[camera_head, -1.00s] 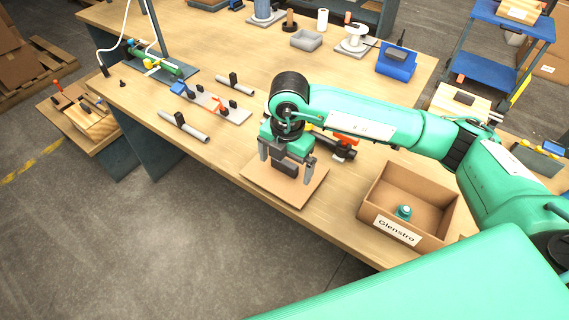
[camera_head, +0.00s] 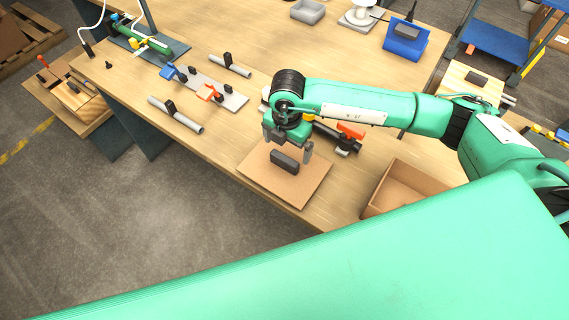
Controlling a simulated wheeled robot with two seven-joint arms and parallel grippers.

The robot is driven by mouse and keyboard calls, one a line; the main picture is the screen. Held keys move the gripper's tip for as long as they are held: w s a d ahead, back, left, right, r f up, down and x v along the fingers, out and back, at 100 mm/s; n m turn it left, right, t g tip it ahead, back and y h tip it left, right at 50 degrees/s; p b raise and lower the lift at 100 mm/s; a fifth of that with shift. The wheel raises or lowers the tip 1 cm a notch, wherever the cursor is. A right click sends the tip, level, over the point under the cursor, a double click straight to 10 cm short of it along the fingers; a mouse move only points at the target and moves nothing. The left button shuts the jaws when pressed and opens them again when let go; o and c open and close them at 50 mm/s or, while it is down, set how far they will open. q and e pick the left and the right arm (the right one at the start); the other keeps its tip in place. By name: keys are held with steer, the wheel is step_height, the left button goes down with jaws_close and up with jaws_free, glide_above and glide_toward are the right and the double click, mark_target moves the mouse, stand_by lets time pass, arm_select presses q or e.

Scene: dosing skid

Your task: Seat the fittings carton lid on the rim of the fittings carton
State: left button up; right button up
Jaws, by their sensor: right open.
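The fittings carton lid (camera_head: 300,189) is a flat brown board lying on the bench near its front edge. A dark block-shaped handle (camera_head: 285,161) stands on it. My right gripper (camera_head: 288,148) is open above the lid, its fingers apart near the handle; I cannot tell whether they touch it. The fittings carton (camera_head: 395,183) is an open brown box to the right of the lid, apart from it. Its front and much of its inside are hidden behind a green part of my body. My left gripper is not in view.
A valve with a red-orange handle (camera_head: 350,131) lies just behind my right gripper. Pipe pieces (camera_head: 175,115) and a grey plate with fittings (camera_head: 215,92) lie to the left. A blue holder (camera_head: 405,42) stands at the back. The bench between is partly clear.

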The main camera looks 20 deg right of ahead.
mark_target(285, 158)
steer(key=shift+w+f, duration=0.1)
steer(key=shift+f, duration=0.25)
steer(key=shift+s+a+f+p, duration=0.15)
steer(key=shift+f+p, duration=0.35)
steer(key=shift+f, duration=0.05)
steer(key=shift+s+a+f+p, duration=0.1)
steer(key=shift+a+f+p, duration=0.05)
steer(key=shift+f+p, duration=0.4)
step_height(285, 158, down, 2)
steer(key=shift+w+f, duration=0.1)
steer(key=shift+f, duration=0.1)
steer(key=shift+f+p, duration=0.25)
steer(key=shift+p, duration=0.05)
steer(key=shift+f, duration=0.1)
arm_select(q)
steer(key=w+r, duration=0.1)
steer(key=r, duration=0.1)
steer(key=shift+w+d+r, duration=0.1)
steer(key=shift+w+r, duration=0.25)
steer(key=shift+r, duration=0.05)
arm_select(e)
steer(key=c, duration=1.2)
